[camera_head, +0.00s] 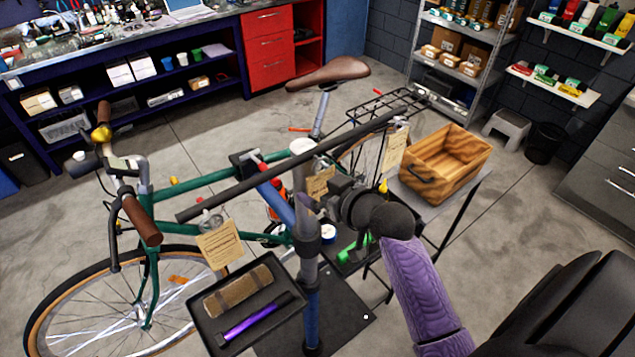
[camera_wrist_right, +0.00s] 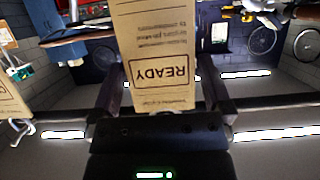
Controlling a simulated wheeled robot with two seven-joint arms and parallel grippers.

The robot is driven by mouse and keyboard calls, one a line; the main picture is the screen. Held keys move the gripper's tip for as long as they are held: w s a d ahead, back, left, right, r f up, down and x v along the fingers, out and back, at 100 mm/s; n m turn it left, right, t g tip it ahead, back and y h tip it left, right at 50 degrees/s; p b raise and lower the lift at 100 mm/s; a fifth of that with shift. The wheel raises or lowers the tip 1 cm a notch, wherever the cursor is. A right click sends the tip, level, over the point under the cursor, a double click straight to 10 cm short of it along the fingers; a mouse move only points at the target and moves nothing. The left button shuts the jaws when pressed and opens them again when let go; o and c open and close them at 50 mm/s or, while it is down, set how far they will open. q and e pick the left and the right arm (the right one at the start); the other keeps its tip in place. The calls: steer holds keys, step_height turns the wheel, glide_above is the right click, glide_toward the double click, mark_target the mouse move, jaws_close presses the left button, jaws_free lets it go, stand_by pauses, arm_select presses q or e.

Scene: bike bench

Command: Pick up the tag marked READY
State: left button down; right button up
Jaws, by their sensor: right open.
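A tan card tag (camera_wrist_right: 160,45) fills the middle of the right wrist view, with READY printed in a box upside down. It lies between the two spread fingers of my right gripper (camera_wrist_right: 162,95), with space at both sides. In the head view my right gripper (camera_head: 332,190) is beside the tan tag (camera_head: 320,182) at the bike stand, partly covering it; its print is too small to read there. Other tan tags hang at the left (camera_head: 221,244) and near the rear rack (camera_head: 396,147). My left gripper is not in view.
A green bike (camera_head: 190,180) is held on a stand with a long dark bar (camera_head: 260,177). A tray (camera_head: 205,318) with a brown roll and purple tool is below left. A wooden crate (camera_head: 445,165) stands on a small table to the right.

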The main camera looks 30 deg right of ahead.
mark_target(322, 189)
steer(key=x, duration=0.3)
steer(key=shift+s, duration=0.1)
steer(key=c, duration=0.9)
steer(key=shift+r, duration=0.15)
